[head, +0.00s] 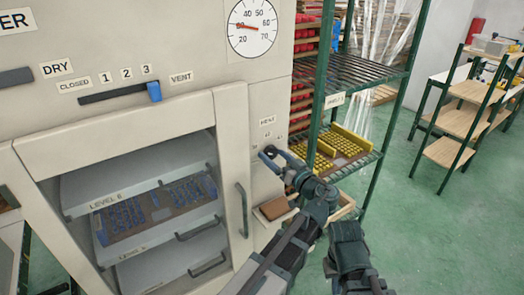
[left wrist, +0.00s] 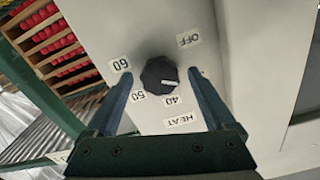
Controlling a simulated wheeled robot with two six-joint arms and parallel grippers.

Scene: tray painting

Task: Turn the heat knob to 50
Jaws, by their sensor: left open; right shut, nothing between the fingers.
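The heat knob (left wrist: 160,75) is a dark round knob with a white mark on the pale panel, seen in the left wrist view. Its mark points between OFF and 40, nearer the 40 label (left wrist: 172,100). The 50 label (left wrist: 138,96) and the 60 label (left wrist: 120,64) lie left of it. My left gripper (left wrist: 158,74) is open, one finger on each side of the knob, with gaps showing. My right gripper (head: 346,236) is shut and empty, low and away from the panel.
A round gauge (head: 252,42) with a red needle is above the knob. The cabinet door (head: 120,118) with its handle (head: 242,210) is to the left. A blue vent slider (head: 154,92) sits above. A green shelf rack (head: 365,72) stands close right.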

